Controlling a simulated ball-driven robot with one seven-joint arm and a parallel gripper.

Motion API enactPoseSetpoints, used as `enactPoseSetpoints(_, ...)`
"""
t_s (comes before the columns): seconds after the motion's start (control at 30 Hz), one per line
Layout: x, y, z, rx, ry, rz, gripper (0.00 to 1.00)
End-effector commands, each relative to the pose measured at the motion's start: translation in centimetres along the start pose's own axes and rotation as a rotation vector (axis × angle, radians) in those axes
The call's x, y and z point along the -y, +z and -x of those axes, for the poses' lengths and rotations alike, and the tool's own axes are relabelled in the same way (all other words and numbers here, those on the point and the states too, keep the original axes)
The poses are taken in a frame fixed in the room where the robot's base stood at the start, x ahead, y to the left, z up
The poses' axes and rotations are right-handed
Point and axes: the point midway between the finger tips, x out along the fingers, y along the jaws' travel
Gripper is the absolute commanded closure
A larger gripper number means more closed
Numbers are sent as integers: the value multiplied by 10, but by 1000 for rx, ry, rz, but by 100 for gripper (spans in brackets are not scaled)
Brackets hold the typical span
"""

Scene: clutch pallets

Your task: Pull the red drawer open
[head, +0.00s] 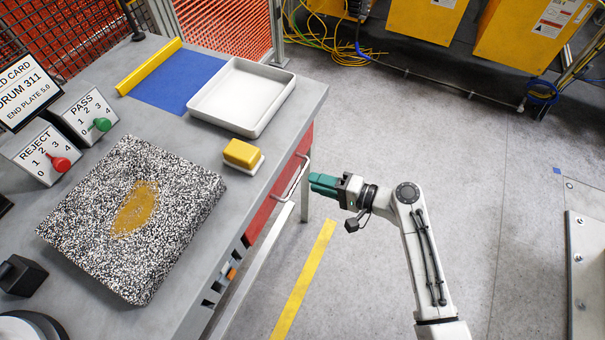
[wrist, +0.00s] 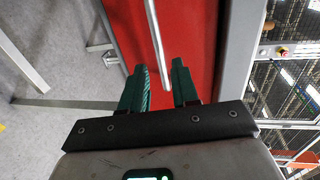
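The red drawer (head: 265,212) is in the side of the grey workbench, and its front looks flush with the bench. Its red front also fills the upper middle of the wrist view (wrist: 200,40). A pale bar handle (head: 293,182) stands out from the front; it also shows in the wrist view (wrist: 155,30). My gripper (head: 311,184), with green fingers, is just right of the handle in the head view. In the wrist view its fingers (wrist: 160,66) are apart, with the handle's end between them in the picture. I see no contact with the bar.
A bench leg (head: 306,195) stands near my gripper. The floor to the right is mostly clear.

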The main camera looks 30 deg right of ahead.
Motion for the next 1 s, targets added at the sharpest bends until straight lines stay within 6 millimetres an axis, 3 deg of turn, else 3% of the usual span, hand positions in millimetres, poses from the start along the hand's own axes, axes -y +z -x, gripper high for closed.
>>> enactPoseSetpoints(0.1, 1, 0, -23, 3, -1, 0, 70)
enactPoseSetpoints(0.3, 1, 0, -50, 2, 0, 1, 70)
enactPoseSetpoints(0.77, 0, 1, -61, 1, 1, 2, 70)
enactPoseSetpoints(1.0, 0, 1, -61, 1, 1, 2, 93)
